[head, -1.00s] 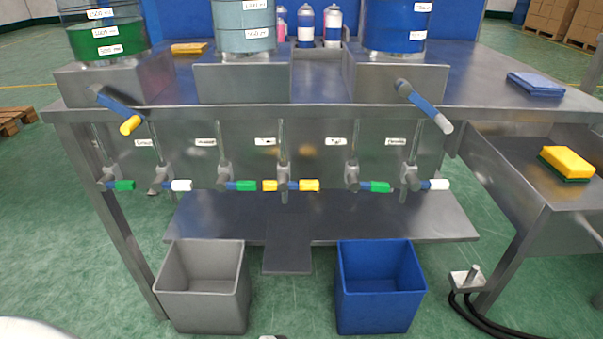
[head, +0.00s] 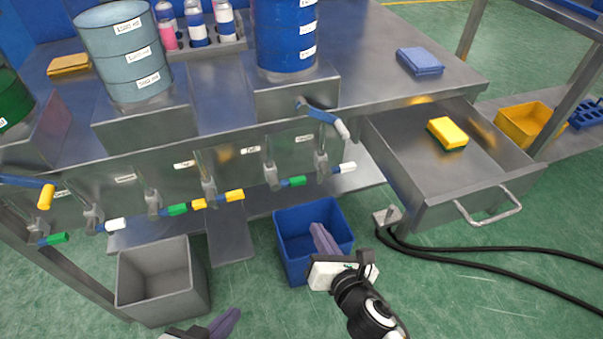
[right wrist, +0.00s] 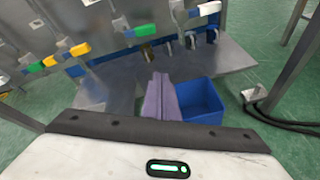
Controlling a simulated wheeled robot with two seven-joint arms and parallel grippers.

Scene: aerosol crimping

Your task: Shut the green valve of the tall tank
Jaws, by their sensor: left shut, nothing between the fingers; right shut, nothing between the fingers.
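Three tanks stand on the bench: a green one (head: 14,100) at the left edge, a light blue-grey one (head: 125,55) and a dark blue one (head: 286,35), cut off at the top. I cannot tell which is the tall tank. Green valve handles hang in the row below: left (head: 52,239), middle (head: 178,210) and right (head: 293,182), all pointing sideways. The right one also shows in the right wrist view (right wrist: 145,30). My right gripper (head: 322,240) is shut and empty before the blue bin, below the right valves. My left gripper (head: 226,322) is shut and empty at the bottom edge.
Yellow (head: 233,195) and white (head: 343,168) valve handles sit beside the green ones. A grey bin (head: 160,285) and a blue bin (head: 318,215) stand below. An open drawer (head: 460,190) with a yellow sponge (head: 446,133) juts out at right. Black cables lie on the floor.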

